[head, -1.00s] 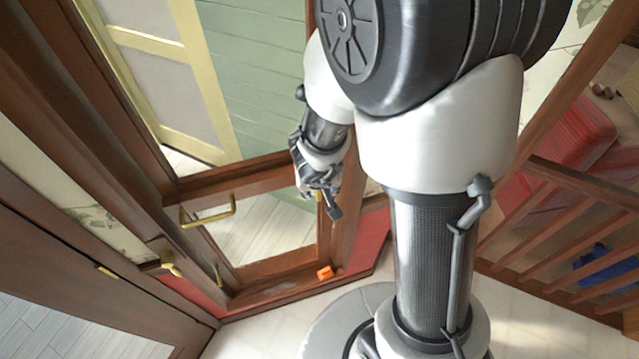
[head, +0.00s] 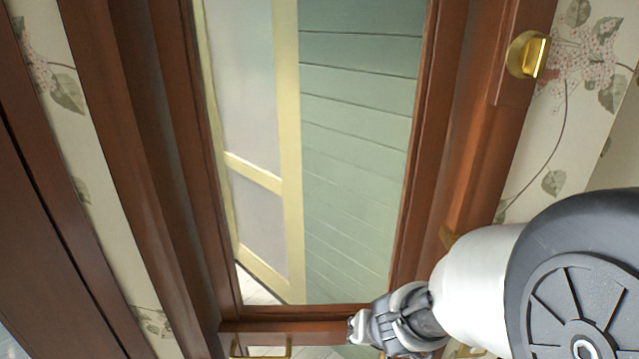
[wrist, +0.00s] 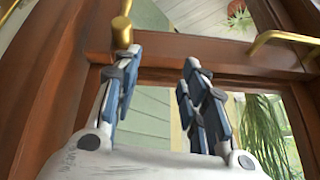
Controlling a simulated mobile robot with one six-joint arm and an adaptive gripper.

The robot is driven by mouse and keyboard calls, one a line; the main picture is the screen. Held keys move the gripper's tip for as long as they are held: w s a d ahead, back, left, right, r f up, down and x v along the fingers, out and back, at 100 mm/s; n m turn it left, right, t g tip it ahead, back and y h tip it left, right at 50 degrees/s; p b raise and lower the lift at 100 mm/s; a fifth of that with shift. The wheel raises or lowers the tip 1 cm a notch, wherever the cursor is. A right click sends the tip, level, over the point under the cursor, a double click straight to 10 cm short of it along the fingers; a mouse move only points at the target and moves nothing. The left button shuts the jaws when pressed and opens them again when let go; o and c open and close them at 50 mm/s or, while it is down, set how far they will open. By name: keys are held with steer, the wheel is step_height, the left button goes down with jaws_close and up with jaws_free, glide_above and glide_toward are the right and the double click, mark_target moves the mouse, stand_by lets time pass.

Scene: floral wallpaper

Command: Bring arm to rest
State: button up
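My gripper (wrist: 160,75) shows in the wrist view with its two fingers apart and nothing between them. In the head view my gripper (head: 362,325) is small at the bottom, in front of the lower part of a brown wooden door or window frame (head: 425,150); its fingers are hard to make out there. A brass bar handle (wrist: 280,42) is to the right of the fingers.
The frame holds a glass pane (head: 350,180) with green boards and a cream panel behind it. A round brass fitting (head: 527,55) is at the upper right, beside floral wallpaper (head: 575,110). A dark wooden panel (head: 50,240) stands at the left.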

steer(key=s+a+r+n+y+b, duration=0.2)
steer(key=s+a+r+y+b, duration=0.1)
steer(key=s+a+r+b, duration=0.25)
steer(key=s+d+f+g+h+b, duration=0.1)
steer(key=s+d+f+h+b, duration=0.2)
steer(key=s, duration=1.2)
steer(key=d+b, duration=0.3)
steer(key=d, duration=0.2)
steer(key=shift+d+f+m+g, duration=0.2)
steer(key=shift+d+m+g, duration=0.1)
